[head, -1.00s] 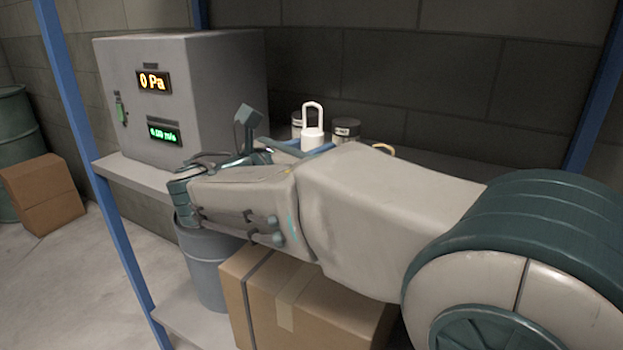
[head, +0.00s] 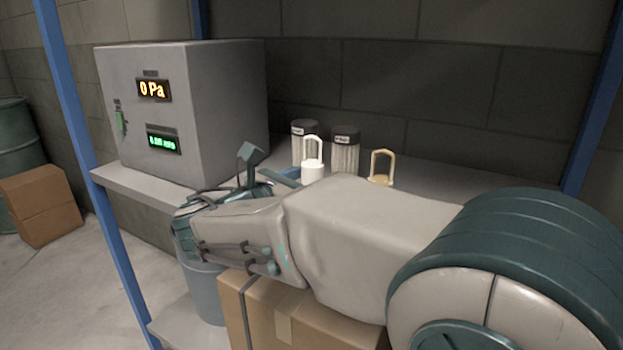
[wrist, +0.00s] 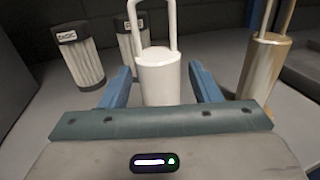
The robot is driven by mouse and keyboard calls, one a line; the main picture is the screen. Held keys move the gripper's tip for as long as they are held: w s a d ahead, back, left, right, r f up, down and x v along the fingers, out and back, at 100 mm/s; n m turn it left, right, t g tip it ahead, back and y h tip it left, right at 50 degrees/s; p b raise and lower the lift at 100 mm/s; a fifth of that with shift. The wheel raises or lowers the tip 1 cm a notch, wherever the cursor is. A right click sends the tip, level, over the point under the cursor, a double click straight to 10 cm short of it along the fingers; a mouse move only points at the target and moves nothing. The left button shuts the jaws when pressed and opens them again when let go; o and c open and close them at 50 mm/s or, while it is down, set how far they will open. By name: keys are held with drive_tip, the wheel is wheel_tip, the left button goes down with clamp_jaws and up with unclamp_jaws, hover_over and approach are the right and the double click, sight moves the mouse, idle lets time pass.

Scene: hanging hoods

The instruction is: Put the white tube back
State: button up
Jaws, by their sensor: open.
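The white tube (head: 313,172), a white cylinder with a tall loop handle, stands upright at the shelf in the head view; my arm hides its base. In the wrist view the white tube (wrist: 159,78) is between the two blue fingers of my gripper (wrist: 160,70), with a narrow gap on each side. My gripper is open around it. In the head view my gripper (head: 288,176) reaches the tube from the left, mostly hidden behind my arm. I cannot see whether the tube's bottom rests on the shelf.
Two dark-lidded ribbed jars (head: 345,150) stand behind the tube. A gold tube with a loop handle (head: 381,168) stands to its right. A grey cabinet (head: 225,110) with lit displays fills the shelf's left end. Blue posts (head: 80,130) frame the shelf. A cardboard box (head: 300,315) is below.

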drive_tip(key=shift+a+r, duration=0.1)
drive_tip(key=shift+r, duration=0.05)
drive_tip(key=p+v, duration=0.2)
drive_tip(key=v, duration=1)
drive_tip(key=shift+s, duration=0.1)
